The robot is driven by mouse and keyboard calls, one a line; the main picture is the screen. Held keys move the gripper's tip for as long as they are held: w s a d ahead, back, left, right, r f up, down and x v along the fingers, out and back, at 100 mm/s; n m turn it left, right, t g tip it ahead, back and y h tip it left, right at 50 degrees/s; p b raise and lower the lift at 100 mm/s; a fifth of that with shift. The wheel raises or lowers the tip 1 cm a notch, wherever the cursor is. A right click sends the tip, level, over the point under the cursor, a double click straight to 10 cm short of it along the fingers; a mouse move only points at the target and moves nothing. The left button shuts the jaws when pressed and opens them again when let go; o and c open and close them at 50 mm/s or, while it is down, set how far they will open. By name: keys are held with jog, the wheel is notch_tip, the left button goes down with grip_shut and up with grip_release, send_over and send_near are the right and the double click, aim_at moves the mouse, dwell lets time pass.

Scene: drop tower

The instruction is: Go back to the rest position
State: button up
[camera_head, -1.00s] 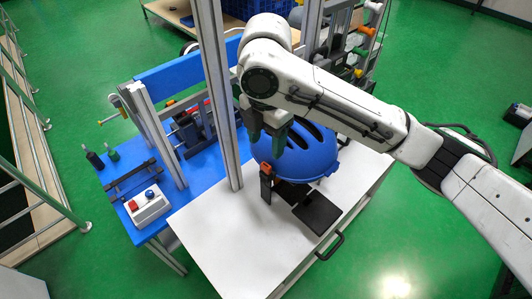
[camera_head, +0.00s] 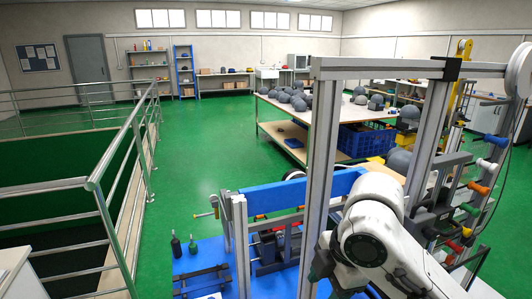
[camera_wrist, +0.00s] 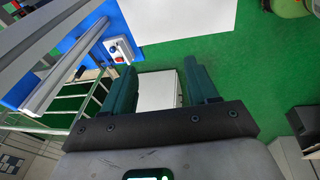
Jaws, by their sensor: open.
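My gripper (camera_wrist: 160,82) is open and empty in the wrist view, its two dark green fingers apart. Between and beyond the fingers are a white box-like surface (camera_wrist: 157,92) and green floor. In the head view my white arm reaches in at the lower right, and part of a green finger (camera_head: 318,267) shows beside the metal frame of the drop tower (camera_head: 321,150). The blue helmet seen earlier is in neither current view.
A blue bench (camera_head: 205,258) with small bottles and clamps stands left of the frame. A white tabletop (camera_wrist: 180,18) is nearby. Railings (camera_head: 110,205) border the left; green floor lies open behind.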

jog(key=s+a+f+m+t+y, duration=0.2)
jog(key=a+f+m+y, duration=0.15)
jog(key=f+m, duration=0.2)
jog(key=s+d+f+m+h, duration=0.1)
jog(key=s+d+f+m, duration=0.3)
jog(key=s+f+m, duration=0.4)
jog(key=s+d+f+m+g+h, duration=0.1)
jog(key=s+d+f+m, duration=0.3)
jog(key=s, duration=0.6)
jog(key=s+d+f+m+g+h+b, duration=0.1)
jog(key=s+d+f+m+h, duration=0.3)
jog(key=s+d+f, duration=0.4)
jog(key=s+d, duration=0.2)
jog(key=d, duration=0.1)
jog(key=shift+f, duration=0.3)
